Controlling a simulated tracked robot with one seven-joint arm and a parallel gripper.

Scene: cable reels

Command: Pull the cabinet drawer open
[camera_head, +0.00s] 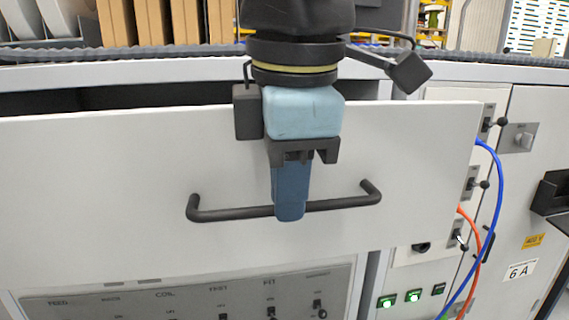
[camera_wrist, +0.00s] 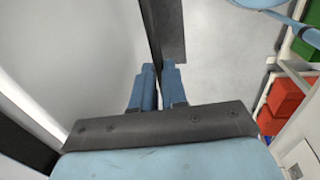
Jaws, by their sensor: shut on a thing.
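The wide white drawer front (camera_head: 120,175) fills much of the head view. It stands out from the cabinet, with a dark gap behind its top edge, so the drawer is partly open. A dark bar handle (camera_head: 235,213) runs across the front, with bent ends at left and right. My gripper (camera_head: 289,212) comes down from above and is shut on the handle near its middle. In the wrist view, my blue fingers (camera_wrist: 159,78) close around the dark bar. The fingers hide the gripped part of the bar.
A control panel (camera_head: 190,297) with switches lies below the drawer. At right, the cabinet has knobs, lit green switches (camera_head: 413,296), and blue (camera_head: 498,190) and orange cables. Red bins (camera_wrist: 284,97) show at right in the wrist view. Grey floor (camera_wrist: 225,65) lies clear beside the handle.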

